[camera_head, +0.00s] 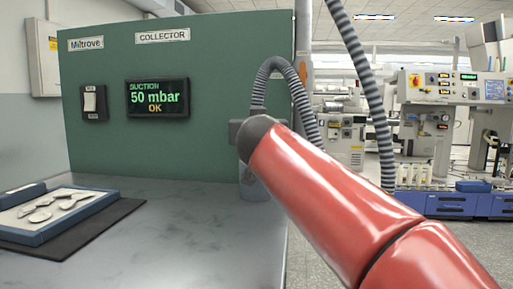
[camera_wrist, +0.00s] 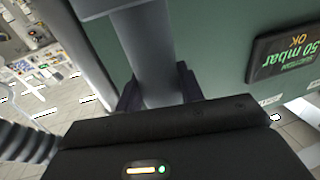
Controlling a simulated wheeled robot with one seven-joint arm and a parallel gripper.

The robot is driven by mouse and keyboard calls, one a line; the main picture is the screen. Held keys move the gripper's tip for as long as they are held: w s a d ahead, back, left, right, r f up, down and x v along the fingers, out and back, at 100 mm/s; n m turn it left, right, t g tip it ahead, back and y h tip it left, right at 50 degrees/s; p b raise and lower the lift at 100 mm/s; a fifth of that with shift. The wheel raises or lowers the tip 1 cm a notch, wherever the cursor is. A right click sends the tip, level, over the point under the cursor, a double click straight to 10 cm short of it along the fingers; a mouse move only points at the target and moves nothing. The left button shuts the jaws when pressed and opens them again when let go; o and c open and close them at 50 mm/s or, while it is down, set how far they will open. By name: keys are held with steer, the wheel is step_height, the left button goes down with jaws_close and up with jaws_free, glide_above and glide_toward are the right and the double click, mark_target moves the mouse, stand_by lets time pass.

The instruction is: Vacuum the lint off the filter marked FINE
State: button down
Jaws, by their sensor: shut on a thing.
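In the wrist view, my gripper (camera_wrist: 158,92) is shut on a grey tube, the vacuum nozzle (camera_wrist: 150,50). In the head view my red arm hides most of the gripper; the ribbed grey hose (camera_head: 278,64) arches down to it beside the green panel. A blue-framed filter (camera_head: 28,238) with a pale face and several grey lint patches (camera_head: 68,203) lies on the table at the left, well apart from my gripper. Part of a second blue frame (camera_head: 22,194) shows behind it at the picture's edge. No FINE mark is legible.
The green panel (camera_head: 215,85) marked COLLECTOR stands behind the table (camera_head: 165,235). Its display (camera_head: 157,98) reads suction 50 mbar, OK. A white switch (camera_head: 90,102) is beside it. The filter rests on a dark mat (camera_head: 122,208). The middle of the table is clear.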

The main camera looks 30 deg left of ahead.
step_height(320, 180, up, 14)
steer(key=p, duration=0.7)
steer(key=shift+p, duration=0.4)
steer(key=shift+f, duration=0.15)
